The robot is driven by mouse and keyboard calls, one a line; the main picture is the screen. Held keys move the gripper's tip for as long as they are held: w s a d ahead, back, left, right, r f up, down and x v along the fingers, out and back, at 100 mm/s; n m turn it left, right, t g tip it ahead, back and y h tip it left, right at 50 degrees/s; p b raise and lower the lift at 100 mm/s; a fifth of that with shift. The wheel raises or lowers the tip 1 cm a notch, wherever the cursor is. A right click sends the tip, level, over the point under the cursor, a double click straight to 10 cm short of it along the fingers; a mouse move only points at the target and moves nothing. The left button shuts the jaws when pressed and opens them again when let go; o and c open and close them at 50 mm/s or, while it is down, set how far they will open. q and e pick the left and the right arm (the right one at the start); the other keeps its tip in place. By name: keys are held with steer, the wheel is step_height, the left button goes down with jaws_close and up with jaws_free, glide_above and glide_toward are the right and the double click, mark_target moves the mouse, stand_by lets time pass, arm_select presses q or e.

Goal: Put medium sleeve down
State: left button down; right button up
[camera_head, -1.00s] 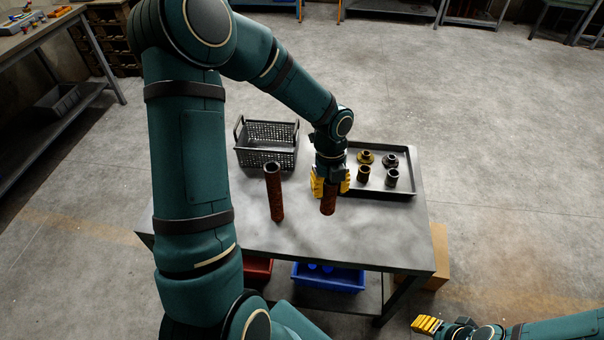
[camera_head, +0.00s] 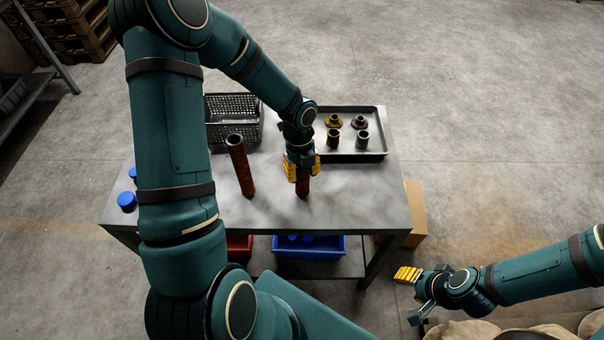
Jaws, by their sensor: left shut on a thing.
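My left gripper (camera_head: 302,170) has yellow fingers and is shut on a short rusty-brown sleeve (camera_head: 303,187), probably the medium sleeve. It holds it upright over the grey table (camera_head: 345,207); the fingers hide its upper part. I cannot tell if its lower end touches the tabletop. A taller rusty tube (camera_head: 241,167) stands on the table to the left, apart from the gripper. My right gripper (camera_head: 408,274) is off the table at the lower right, with no held thing visible; its jaw opening is unclear.
A dark tray (camera_head: 375,152) with several small fittings stands at the back right of the table. A black mesh basket (camera_head: 233,118) is at the back left. Blue caps (camera_head: 127,201) lie at the left edge. The table's front right is clear. A blue bin (camera_head: 310,247) sits below.

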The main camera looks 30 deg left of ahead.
arm_select(q)
steer(key=shift+f, duration=0.35)
steer(key=shift+f, duration=0.15)
steer(key=c, duration=0.6)
jaws_free()
